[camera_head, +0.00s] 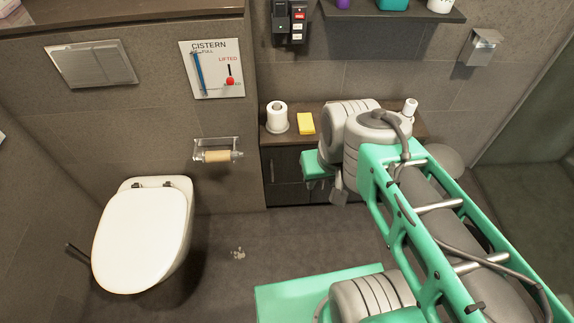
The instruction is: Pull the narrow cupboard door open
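A dark cupboard unit (286,163) stands under the brown counter at the back, right of the wall corner. Its front shows dark panels, with a thin upright handle (271,172) near the left edge. The visible panels look closed. I cannot tell which one is the narrow door, as my arm covers much of the front. My gripper (338,193) points down in front of the cupboard, right of the visible panels. Its fingers are small and partly hidden, so I cannot tell whether they are open or touching the front.
On the counter (325,113) stand a white paper roll (277,117), a yellow sponge-like block (306,123) and a small white item (410,106). The floor (225,225) between is mostly clear.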

